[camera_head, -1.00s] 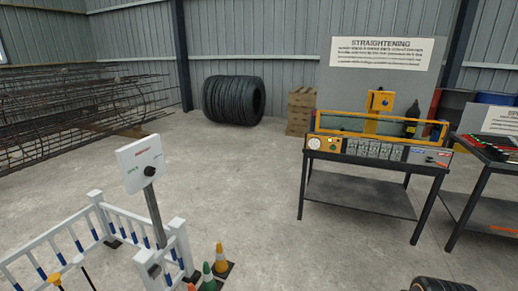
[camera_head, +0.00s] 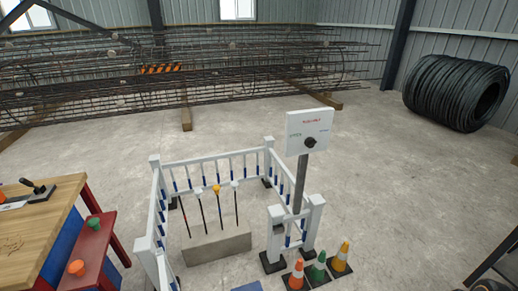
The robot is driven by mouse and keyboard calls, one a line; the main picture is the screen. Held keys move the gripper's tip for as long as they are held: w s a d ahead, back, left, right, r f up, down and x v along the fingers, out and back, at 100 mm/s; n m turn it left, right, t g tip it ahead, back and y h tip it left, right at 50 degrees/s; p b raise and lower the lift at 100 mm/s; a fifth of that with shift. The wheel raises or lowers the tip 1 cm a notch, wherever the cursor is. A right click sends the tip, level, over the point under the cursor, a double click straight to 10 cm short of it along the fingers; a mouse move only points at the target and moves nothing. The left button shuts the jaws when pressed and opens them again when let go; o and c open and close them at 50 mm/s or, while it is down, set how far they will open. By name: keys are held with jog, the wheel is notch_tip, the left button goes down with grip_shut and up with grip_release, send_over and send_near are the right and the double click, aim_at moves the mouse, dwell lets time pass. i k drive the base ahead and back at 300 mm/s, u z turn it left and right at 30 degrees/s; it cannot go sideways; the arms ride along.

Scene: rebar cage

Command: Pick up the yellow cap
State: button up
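A small yellow cap (camera_head: 216,188) sits on top of one of several thin upright rods inside the white fenced pen. The rods stand in a low concrete block (camera_head: 216,247). My gripper is not in view.
White fence panels (camera_head: 222,163) enclose the rods, with a control panel (camera_head: 308,130) on a post. Orange, green and yellow cones (camera_head: 318,270) stand beside the pen. A wooden table (camera_head: 40,222) and red bench with green and orange pieces are at left. Open floor (camera_head: 400,190) lies right.

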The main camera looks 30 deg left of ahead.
aim_at(216, 189)
jog(key=u, duration=1)
jog(key=i, duration=0.95)
jog(key=u, duration=0.95)
jog(key=i, duration=0.95)
jog(key=u, duration=0.15)
